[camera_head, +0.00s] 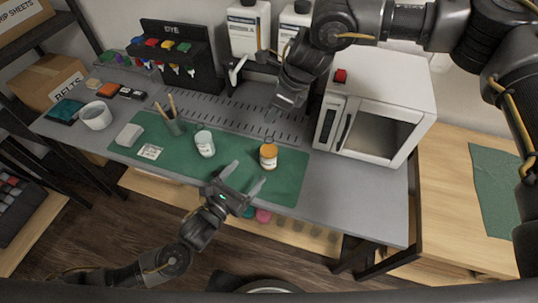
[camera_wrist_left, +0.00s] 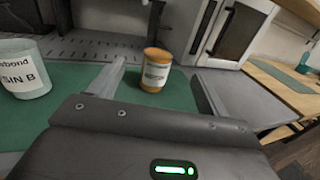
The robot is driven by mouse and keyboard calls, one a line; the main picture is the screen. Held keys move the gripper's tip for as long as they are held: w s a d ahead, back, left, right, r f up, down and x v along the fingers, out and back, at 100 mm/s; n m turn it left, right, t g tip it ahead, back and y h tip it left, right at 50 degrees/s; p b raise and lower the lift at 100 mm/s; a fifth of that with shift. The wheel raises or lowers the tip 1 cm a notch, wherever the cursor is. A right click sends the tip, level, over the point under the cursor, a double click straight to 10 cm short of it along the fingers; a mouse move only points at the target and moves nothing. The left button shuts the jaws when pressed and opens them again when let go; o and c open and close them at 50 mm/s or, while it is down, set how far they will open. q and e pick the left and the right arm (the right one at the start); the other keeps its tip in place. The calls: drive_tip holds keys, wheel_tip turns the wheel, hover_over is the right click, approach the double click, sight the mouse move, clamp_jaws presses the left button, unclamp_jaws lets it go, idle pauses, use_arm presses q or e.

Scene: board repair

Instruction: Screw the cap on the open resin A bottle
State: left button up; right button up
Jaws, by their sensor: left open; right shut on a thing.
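An amber bottle with a white label (camera_head: 268,156) stands upright on the green mat (camera_head: 290,185). It also shows in the left wrist view (camera_wrist_left: 155,72), where its label is too small to read. My left gripper (camera_head: 243,177) is open and empty, low in front of the bottle, its fingers pointing toward it and apart from it. My right gripper (camera_head: 275,108) is above and behind the bottle, pointing down. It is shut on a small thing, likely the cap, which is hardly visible. A white bottle marked resin B (camera_wrist_left: 25,75) stands on the mat at left.
A white oven (camera_head: 375,90) stands behind and right of the bottle. A dye rack (camera_head: 185,65) and large white bottles (camera_head: 245,30) stand behind. The mat's right part is clear.

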sight(263, 154)
use_arm(q)
drive_tip(key=x, duration=1.2)
drive_tip(key=c, duration=1.5)
drive_tip(key=shift+o, duration=0.2)
use_arm(e)
drive_tip(key=shift+a+f, duration=0.15)
drive_tip(key=shift+f, duration=2.25)
